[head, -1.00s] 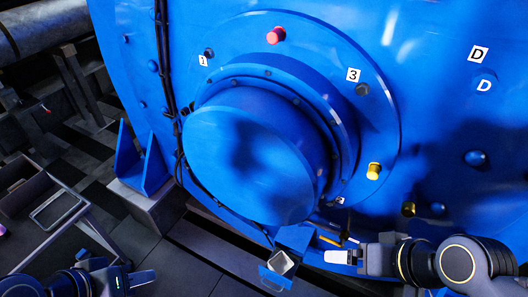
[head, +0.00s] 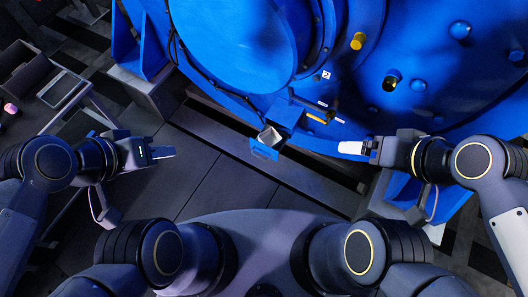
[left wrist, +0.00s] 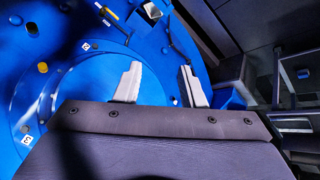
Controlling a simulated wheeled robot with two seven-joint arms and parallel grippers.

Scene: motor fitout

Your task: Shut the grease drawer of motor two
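The grease drawer (head: 265,151) is a small blue-fronted box with a pale grey inside, at the lower edge of the blue motor (head: 420,50). It stands out from its blue housing (head: 288,113), open. The drawer also shows at the top of the left wrist view (left wrist: 152,10). My left gripper (head: 166,152) is left of the drawer, well apart from it. Its two pale fingers stand apart with nothing between them in the left wrist view (left wrist: 160,84). My right gripper (head: 352,147) is right of the drawer, apart from it, its pale fingertips pointing left. Its finger gap cannot be made out.
A yellow-tipped rod (head: 316,118) and a dark lever lie just right of the drawer housing. A blue bracket (head: 140,45) stands at upper left. A dark tray (head: 22,80) is at far left. Dark floor plates (head: 215,165) lie clear between my grippers.

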